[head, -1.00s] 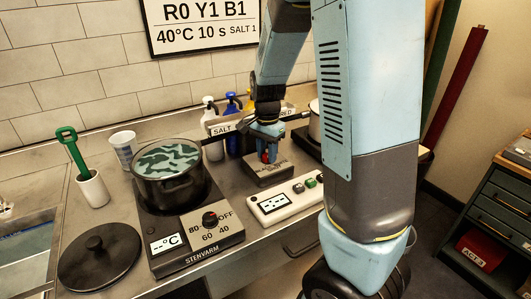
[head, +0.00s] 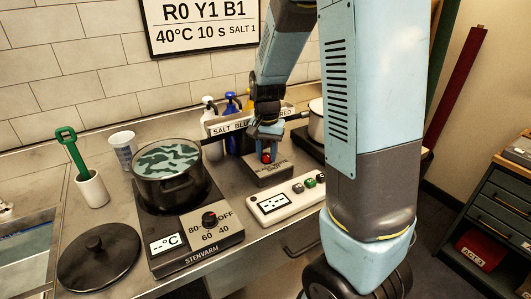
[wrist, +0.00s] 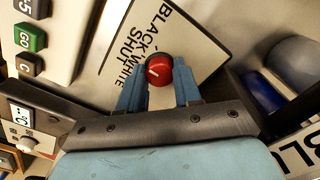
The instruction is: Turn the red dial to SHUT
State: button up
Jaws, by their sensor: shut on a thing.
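The red dial (wrist: 159,70) sits on a small box with a pale label plate (wrist: 190,30), lettered BLACK, WHITE and SHUT. In the head view the dial (head: 266,157) is on the dark box (head: 270,175) behind the white timer unit. My gripper (wrist: 160,82) points down at the box, with one blue finger on each side of the dial, shut on it. A white mark shows on the dial's lower left in the wrist view. I cannot tell exactly which word it points to.
A pot (head: 168,165) of patterned liquid stands on the STENVARM hotplate (head: 200,250) at left. The white timer unit (head: 285,200) lies just in front of the dial box. A rack of bottles (head: 231,108) stands close behind. Another pot (head: 316,125) is at right.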

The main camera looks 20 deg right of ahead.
aim_at(267, 155)
jog(key=shift+w+d+r, duration=0.1)
jog(key=shift+w, duration=0.05)
jog(key=o, duration=1)
jog(key=shift+o, duration=0.2)
notch_tip(267, 155, up, 14)
jog(key=shift+f, duration=0.2)
jog(key=s+r+n+t, duration=0.2)
jog(key=s+r+n, duration=0.1)
jog(key=s, duration=0.7)
jog(key=s+r+n+t, duration=0.3)
jog(key=s, duration=0.7)
jog(key=shift+s+n+t, duration=0.3)
jog(key=shift+s+n, duration=0.1)
